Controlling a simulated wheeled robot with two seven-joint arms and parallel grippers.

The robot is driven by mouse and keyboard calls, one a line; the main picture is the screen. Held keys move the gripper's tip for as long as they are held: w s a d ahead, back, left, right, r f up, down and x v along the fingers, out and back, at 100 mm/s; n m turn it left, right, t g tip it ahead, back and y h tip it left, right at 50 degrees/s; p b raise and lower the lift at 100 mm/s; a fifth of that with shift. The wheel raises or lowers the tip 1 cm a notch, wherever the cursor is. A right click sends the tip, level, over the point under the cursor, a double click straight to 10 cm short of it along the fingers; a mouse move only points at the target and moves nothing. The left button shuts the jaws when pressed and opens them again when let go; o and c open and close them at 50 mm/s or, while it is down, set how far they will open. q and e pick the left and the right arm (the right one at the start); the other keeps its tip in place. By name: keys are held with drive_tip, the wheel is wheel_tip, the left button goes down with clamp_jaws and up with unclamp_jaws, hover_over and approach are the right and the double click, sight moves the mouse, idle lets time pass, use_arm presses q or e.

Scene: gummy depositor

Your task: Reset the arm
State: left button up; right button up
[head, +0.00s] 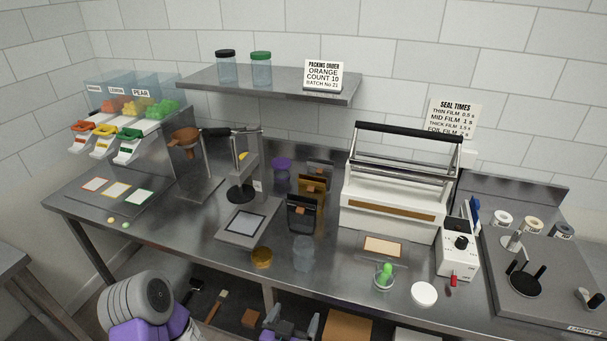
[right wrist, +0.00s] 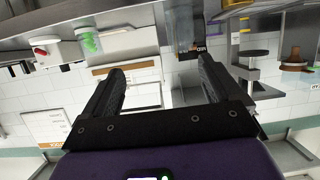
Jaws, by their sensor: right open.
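My right gripper (head: 291,322) is low at the bottom middle of the head view, in front of the bench's front edge and below its top. In the right wrist view its two dark fingers (right wrist: 163,85) stand wide apart with nothing between them. That view is turned upside down, with the bench items along its top. My left gripper is not in view; only a grey and purple link of my left arm shows at the lower left of the head view.
The steel bench (head: 180,240) holds gummy bins (head: 150,110), a dark pouch (head: 302,215), a clear jar (head: 303,250), a white sealer (head: 390,210), a cup with a green item (head: 384,275) and a labeller (head: 525,285). Below is a shelf with a brush (head: 217,305) and boxes (head: 348,325).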

drive_tip(key=w+d+f+g+y, duration=0.1)
drive_tip(key=d+f+g+y, duration=0.4)
drive_tip(key=f, duration=1.2)
drive_tip(key=s+d+f+g+y, duration=0.1)
drive_tip(key=s+d+f+g, duration=0.2)
drive_tip(key=s, duration=0.3)
drive_tip(key=s+d+f+g+y, duration=0.2)
drive_tip(key=s+d+f+g, duration=0.2)
drive_tip(key=s, duration=0.3)
drive_tip(key=shift+s+f+g, duration=0.25)
drive_tip(key=shift+f+g, duration=0.25)
drive_tip(key=shift+f, duration=0.25)
